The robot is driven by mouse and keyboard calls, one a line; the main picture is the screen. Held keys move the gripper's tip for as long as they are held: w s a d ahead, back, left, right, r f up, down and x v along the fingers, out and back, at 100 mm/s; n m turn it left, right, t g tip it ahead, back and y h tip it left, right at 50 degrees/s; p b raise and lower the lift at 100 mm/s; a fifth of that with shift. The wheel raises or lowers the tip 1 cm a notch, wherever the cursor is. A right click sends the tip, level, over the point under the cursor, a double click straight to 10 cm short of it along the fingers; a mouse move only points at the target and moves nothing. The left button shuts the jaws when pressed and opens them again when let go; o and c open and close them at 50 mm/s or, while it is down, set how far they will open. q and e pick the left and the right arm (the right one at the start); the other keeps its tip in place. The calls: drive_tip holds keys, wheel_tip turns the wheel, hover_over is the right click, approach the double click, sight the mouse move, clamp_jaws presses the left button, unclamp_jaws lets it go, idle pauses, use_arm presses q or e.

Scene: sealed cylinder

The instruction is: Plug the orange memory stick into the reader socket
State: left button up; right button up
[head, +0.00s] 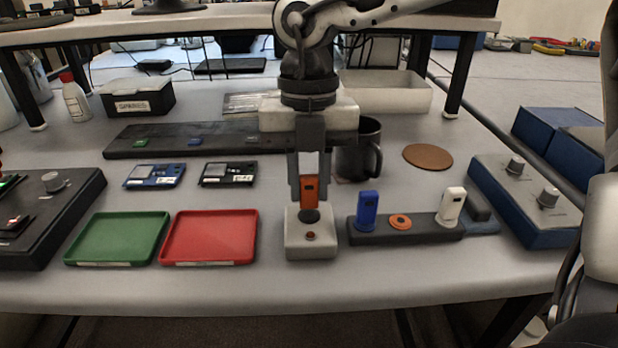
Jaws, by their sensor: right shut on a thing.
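The orange memory stick (309,191) stands upright in the head view, between the fingers of my right gripper (309,186). The gripper points straight down and is shut on the stick. The stick's lower end is right at the dark round socket on top of the white reader block (311,241). I cannot tell how deep the stick sits in the socket. My left gripper is not in view.
Right of the reader, a dark holder (435,233) bears a blue stick (367,211), an orange-ringed empty spot (400,222) and a white stick (451,207). A red tray (210,240) and green tray (118,240) lie left. A black mug (358,150) stands close behind the gripper.

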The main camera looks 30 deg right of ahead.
use_arm(q)
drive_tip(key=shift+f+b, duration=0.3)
drive_tip(key=shift+b, duration=0.05)
idle(0.3)
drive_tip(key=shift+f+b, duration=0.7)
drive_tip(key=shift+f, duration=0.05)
use_arm(e)
drive_tip(key=shift+f, duration=0.7)
drive_tip(key=o, duration=1)
drive_tip(key=shift+w+r, duration=0.15)
drive_tip(key=shift+r, duration=0.4)
use_arm(q)
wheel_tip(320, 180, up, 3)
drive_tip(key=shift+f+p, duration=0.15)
drive_tip(key=shift+p, duration=0.8)
use_arm(e)
wheel_tip(320, 180, up, 15)
drive_tip(key=w+d, duration=0.1)
drive_tip(key=shift+w, duration=0.2)
